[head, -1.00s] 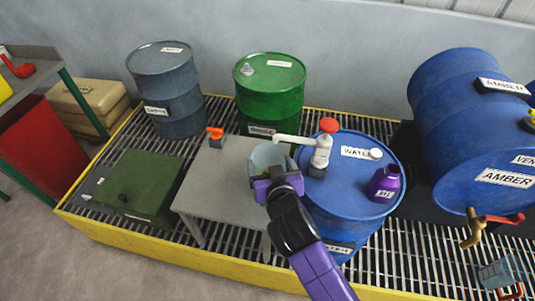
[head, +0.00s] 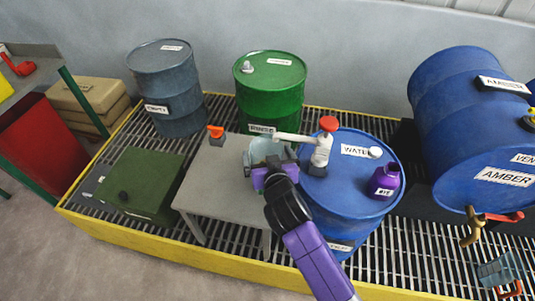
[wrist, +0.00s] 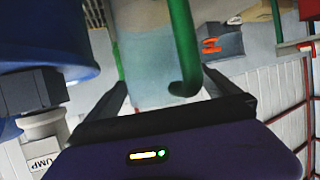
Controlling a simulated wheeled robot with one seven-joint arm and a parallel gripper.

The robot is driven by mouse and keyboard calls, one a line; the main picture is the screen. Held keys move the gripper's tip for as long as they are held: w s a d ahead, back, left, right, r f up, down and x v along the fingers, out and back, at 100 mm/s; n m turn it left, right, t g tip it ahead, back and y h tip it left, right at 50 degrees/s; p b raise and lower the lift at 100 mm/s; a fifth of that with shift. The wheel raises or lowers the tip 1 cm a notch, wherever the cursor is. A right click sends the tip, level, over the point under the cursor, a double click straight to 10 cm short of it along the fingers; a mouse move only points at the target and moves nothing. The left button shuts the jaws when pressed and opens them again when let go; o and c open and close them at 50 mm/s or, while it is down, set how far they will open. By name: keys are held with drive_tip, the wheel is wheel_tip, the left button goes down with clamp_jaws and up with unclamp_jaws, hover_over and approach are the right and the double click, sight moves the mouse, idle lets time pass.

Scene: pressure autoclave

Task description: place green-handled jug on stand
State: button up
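The pale, see-through jug (head: 266,150) is at the right end of the grey stand (head: 205,190) in the head view, by the white pump spout. I cannot tell for sure whether its base rests on the stand. Its green handle (wrist: 184,50) hangs between my fingers in the wrist view, with the bluish jug body (wrist: 150,60) behind it. My gripper (head: 270,167) is at the near side of the jug. Its fingers (wrist: 168,92) are spread, with gaps beside the handle. My gripper hides the jug's lower part in the head view.
The white pump (head: 321,150) with a red top stands on the blue water drum (head: 345,200), close right of my gripper. A green drum (head: 270,90) is behind. Another jug (head: 500,270) is at lower right.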

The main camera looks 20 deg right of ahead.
drive_tip(key=v, duration=1.2)
drive_tip(key=shift+r, duration=0.1)
drive_tip(key=s+f+n+y, duration=0.1)
drive_tip(key=s+f+y, duration=0.15)
drive_tip(key=s, duration=0.55)
drive_tip(key=s+f+n+y, duration=0.1)
drive_tip(key=s+f+n, duration=0.15)
drive_tip(key=s, duration=0.55)
drive_tip(key=s+d+r+t, duration=0.1)
drive_tip(key=s+r, duration=0.3)
drive_tip(key=s, duration=0.4)
drive_tip(key=s+d+r, duration=0.1)
drive_tip(key=s+r, duration=0.3)
drive_tip(key=s, duration=0.4)
drive_tip(key=shift+m+t, duration=0.4)
drive_tip(key=shift+m, duration=0.05)
